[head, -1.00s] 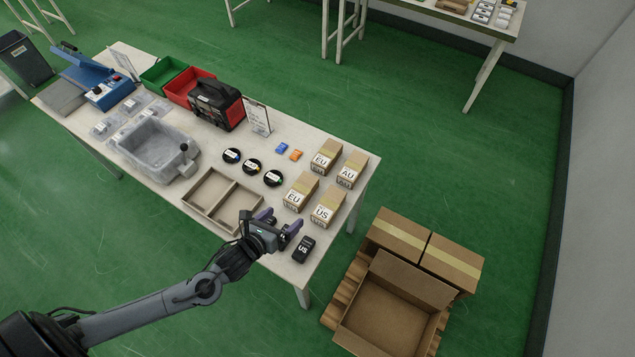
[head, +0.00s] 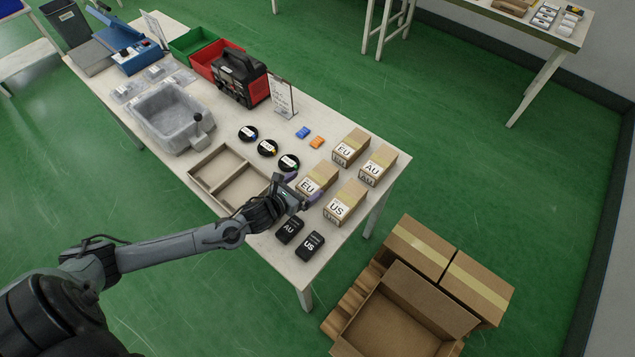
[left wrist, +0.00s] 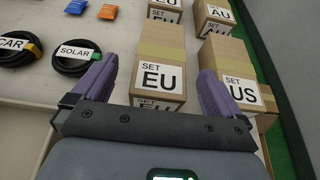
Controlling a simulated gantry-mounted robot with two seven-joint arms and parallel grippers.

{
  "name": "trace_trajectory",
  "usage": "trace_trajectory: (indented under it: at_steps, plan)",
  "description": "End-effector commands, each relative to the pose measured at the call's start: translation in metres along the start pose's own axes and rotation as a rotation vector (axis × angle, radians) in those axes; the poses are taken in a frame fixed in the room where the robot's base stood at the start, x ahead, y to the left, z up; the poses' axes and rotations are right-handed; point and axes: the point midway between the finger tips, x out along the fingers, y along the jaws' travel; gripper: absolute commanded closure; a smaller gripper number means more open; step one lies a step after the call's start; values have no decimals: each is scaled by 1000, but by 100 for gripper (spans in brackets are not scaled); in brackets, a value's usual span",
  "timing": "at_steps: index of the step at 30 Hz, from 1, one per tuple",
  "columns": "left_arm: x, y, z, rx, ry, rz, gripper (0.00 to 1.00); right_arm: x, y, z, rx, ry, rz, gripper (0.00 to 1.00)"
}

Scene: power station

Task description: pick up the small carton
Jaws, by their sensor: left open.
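Several small brown cartons with tan tape stand at the right end of the table. The near EU carton (head: 319,178) is by my left gripper (head: 302,188). The US carton (head: 346,203) is to its right; the far EU carton (head: 351,146) and AU carton (head: 378,166) stand behind. My left gripper is open and empty. In the left wrist view, the near EU carton (left wrist: 160,65) shows between the purple fingers (left wrist: 157,78), with the US carton (left wrist: 232,75) right of the right finger. I cannot tell how deep the fingers reach beside the carton. My right gripper is out of view.
Black AU and US blocks (head: 299,238) lie at the table's near edge. A divided cardboard tray (head: 229,176), black cable coils (head: 268,148) and small blue and orange packs (head: 309,137) lie left of the cartons. Large boxes (head: 420,285) stand on the floor at right.

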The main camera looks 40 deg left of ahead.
Motion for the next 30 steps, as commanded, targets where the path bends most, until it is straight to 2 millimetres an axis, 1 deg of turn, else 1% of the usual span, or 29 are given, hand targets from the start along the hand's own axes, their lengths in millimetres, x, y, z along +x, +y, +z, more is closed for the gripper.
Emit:
trace_trajectory:
  at_steps: [5,12,15,19,25,30]
  plan:
    - [10,0,0,-1,-2,1,0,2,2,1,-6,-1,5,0]
    - [41,-2,-2,-2,-2,1,0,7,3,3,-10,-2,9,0]
    - [50,-2,-2,-1,-1,1,0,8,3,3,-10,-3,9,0]
    - [54,-2,-2,0,0,-1,0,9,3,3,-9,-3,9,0]
    - [54,-2,-2,0,0,-1,0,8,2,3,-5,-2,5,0]
    - [54,-2,-2,0,0,-1,26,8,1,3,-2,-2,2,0]
